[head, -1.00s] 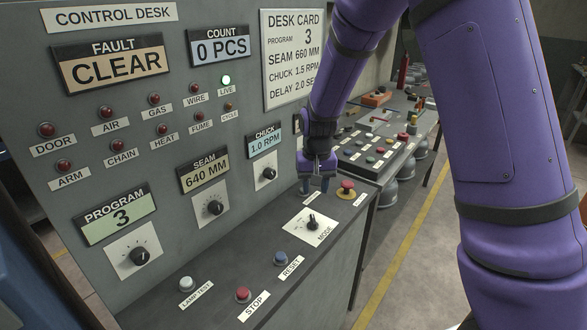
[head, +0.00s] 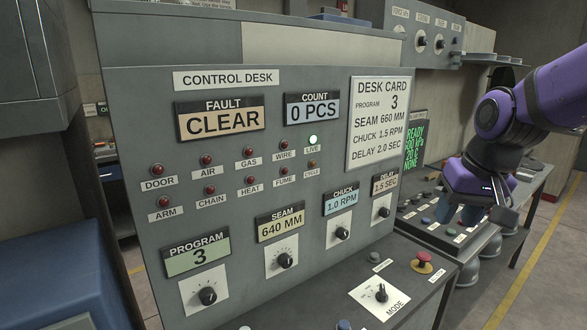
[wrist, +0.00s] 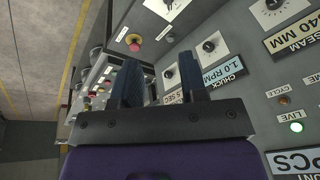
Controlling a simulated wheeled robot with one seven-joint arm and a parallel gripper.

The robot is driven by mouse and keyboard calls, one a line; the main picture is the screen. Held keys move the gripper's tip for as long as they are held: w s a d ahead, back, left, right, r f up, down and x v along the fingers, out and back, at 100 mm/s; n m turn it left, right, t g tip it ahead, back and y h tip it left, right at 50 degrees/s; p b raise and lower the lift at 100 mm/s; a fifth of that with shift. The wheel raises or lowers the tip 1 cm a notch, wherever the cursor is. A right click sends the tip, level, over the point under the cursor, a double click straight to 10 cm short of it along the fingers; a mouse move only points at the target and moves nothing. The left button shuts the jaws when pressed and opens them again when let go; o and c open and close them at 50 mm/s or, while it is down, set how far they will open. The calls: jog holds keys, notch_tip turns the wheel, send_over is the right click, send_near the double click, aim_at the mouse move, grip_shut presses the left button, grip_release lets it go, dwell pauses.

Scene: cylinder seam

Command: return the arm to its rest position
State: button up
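My gripper (head: 459,214) is at the right in the head view, in front of the far end of the control desk (head: 240,95) and apart from it. Its two blue fingers point down. In the wrist view the fingers of my gripper (wrist: 160,85) stand apart with nothing between them, so it is open and empty. My purple arm is folded and comes in from the right edge of the head view.
The desk's sloping top holds a mode knob (head: 381,293) and a red mushroom button (head: 423,259). The delay display (head: 385,182) reads 1.5 SEC; the desk card (head: 377,124) says 2.0. A button panel (head: 430,232) lies behind my gripper. Clear floor shows at right.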

jog(key=s+d+r+t, duration=0.1)
jog(key=s+r, duration=0.1)
jog(key=s, duration=0.5)
jog(key=s+d+r+t+h, duration=0.1)
jog(key=s+r, duration=0.2)
jog(key=s, duration=0.4)
jog(key=shift+s+d+n, duration=0.15)
jog(key=shift+s+n, duration=0.25)
